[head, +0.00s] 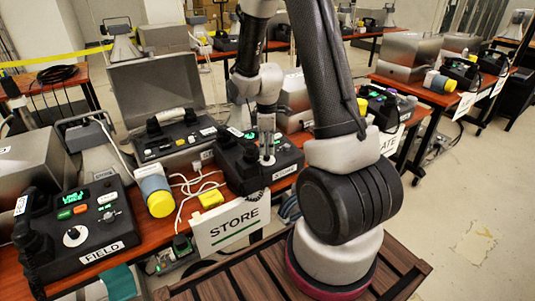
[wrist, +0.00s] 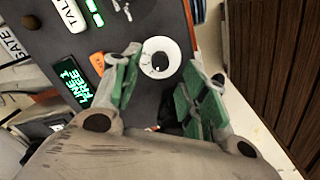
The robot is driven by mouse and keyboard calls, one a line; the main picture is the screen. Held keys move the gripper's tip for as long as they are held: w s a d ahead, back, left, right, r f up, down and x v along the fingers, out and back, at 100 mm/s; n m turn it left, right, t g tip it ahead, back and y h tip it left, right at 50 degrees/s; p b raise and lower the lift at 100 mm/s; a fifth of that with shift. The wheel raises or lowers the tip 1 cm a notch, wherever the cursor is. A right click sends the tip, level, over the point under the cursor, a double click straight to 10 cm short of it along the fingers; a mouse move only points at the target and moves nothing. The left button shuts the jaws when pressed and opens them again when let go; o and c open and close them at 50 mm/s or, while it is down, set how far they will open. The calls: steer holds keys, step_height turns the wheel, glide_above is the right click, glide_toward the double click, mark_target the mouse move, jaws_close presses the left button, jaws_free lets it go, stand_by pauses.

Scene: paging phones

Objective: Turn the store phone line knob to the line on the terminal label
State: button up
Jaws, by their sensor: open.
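The store phone (head: 236,172) is a black console on the red-brown table, behind the white STORE sign (head: 232,222). My gripper (head: 267,152) points down over its right part and partly hides its face. In the wrist view a round white knob (wrist: 160,57) with a dark mark lies just beyond my gripper (wrist: 172,75). The green-padded fingers are spread on either side of the knob's near edge; contact cannot be told. A green display (wrist: 76,84) reads LINE FREE.
The FIELD phone (head: 80,230) stands at the left with its own white knob. A blue-and-white cylinder with a yellow end (head: 156,190), a yellow block (head: 211,199) and white cables lie between the phones. The GATE sign (head: 392,141) is at the right. A slatted wooden surface (head: 250,283) is in front.

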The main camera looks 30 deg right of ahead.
mark_target(267, 155)
step_height(267, 155, down, 4)
steer(key=shift+w+d+f, duration=0.1)
steer(key=shift+w+f, duration=0.05)
jaws_close()
